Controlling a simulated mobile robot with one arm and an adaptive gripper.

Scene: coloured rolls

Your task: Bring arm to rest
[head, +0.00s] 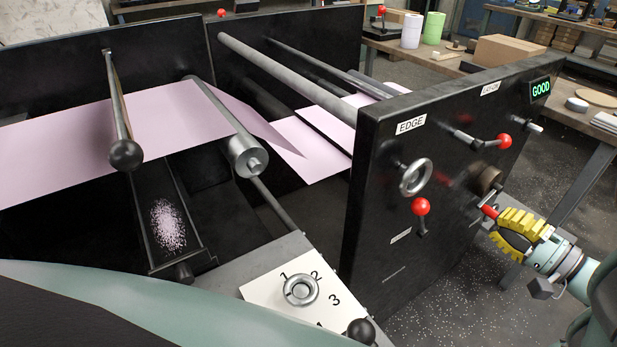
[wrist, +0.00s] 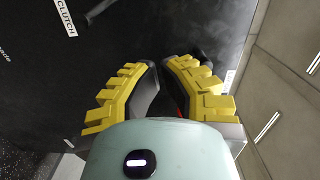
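My gripper (head: 497,226) is at the right of the head view, in front of the black machine panel (head: 385,235). Its yellow ribbed fingers stand apart, with a dark gap between them. A red-ended handle (head: 489,211) is right by the upper fingertip; I cannot tell whether they touch. In the wrist view my gripper (wrist: 161,66) points at the dark panel, and a thin red sliver (wrist: 180,112) shows between the fingers. Nothing is clearly held. My arm comes in from the right edge of the head view.
A pink web (head: 150,125) runs over rollers at left. A workbench (head: 590,115) stands behind; speckled floor (head: 440,300) lies open below the gripper.

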